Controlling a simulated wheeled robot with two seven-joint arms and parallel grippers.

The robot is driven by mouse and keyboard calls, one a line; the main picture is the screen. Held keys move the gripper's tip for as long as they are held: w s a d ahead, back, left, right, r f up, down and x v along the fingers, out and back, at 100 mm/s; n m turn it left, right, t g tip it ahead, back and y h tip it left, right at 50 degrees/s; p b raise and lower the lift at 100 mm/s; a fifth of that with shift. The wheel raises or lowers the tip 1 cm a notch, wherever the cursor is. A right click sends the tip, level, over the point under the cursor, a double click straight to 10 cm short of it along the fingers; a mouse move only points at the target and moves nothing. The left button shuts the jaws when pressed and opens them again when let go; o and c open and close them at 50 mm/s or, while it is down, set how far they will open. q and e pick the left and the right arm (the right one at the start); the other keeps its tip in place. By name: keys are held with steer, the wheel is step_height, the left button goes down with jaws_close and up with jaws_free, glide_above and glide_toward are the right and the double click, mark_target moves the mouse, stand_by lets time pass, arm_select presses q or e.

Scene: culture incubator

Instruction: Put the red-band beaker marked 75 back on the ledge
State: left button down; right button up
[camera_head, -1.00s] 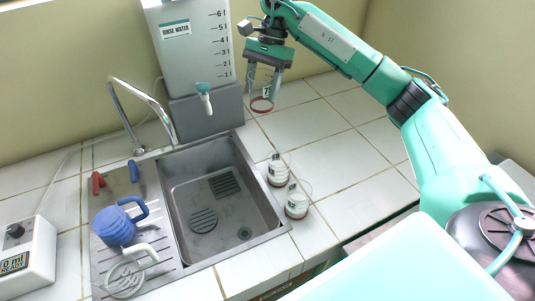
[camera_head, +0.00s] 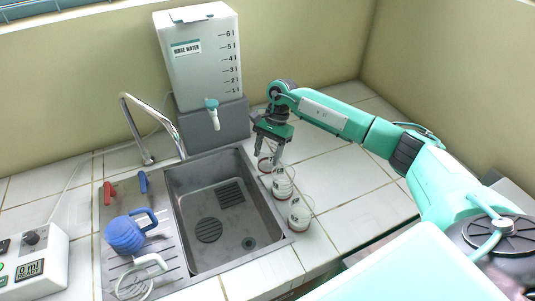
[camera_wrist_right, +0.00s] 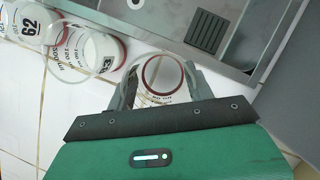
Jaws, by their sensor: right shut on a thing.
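My right gripper (camera_head: 269,146) is shut on a clear beaker with a red band (camera_head: 264,163), held upright just right of the sink's far corner. In the right wrist view the held beaker (camera_wrist_right: 161,76) sits between the fingers, its red ring showing; its number is not readable. It is low over the white tiled ledge (camera_head: 330,215); I cannot tell whether it touches the tiles. Two similar beakers with whitish contents stand in a row nearer the front: a middle one (camera_head: 283,184) and a front one (camera_head: 299,215). My left gripper is not in view.
The metal sink (camera_head: 225,200) with its faucet (camera_head: 150,125) lies left of the beakers. The rinse water tank (camera_head: 205,65) stands behind on a grey block (camera_head: 225,125). A blue jug (camera_head: 125,233) is on the drainboard. Tiles to the right are clear.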

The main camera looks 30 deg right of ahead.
steer(key=shift+f, duration=1)
steer(key=o, duration=1.3)
steer(key=shift+c, duration=0.2)
steer(key=shift+r, duration=0.1)
